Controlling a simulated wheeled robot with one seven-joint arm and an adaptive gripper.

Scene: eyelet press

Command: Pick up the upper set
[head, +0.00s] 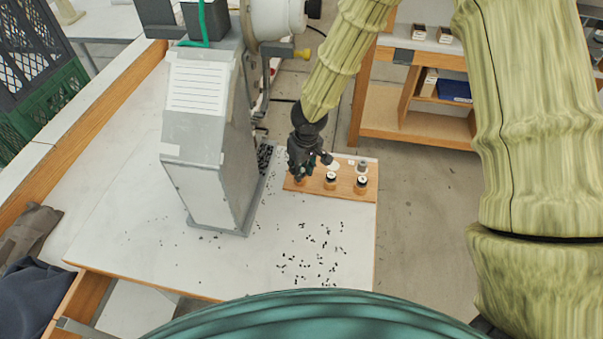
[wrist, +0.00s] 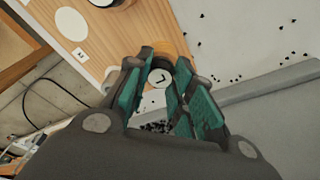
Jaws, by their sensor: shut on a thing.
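My gripper (head: 303,168) reaches down over the left end of a wooden board (head: 345,195) on the bench. In the wrist view, its teal-padded fingers (wrist: 170,95) are closed around a small round piece, taken as the upper set (wrist: 160,78), with a white face bearing a dark mark. An orange-brown wooden part shows just beyond it. The fingers hide much of the piece, and I cannot tell whether it touches the board. Two similar pieces with black and white tops, a middle one (head: 330,180) and a right one (head: 361,184), stand on the board.
A grey press (head: 205,140) stands close left of my gripper. A small grey metal part (head: 362,166) and white discs (head: 334,165) are at the board's back. Small black bits (head: 310,258) litter the bench front. Shelving (head: 420,120) stands behind.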

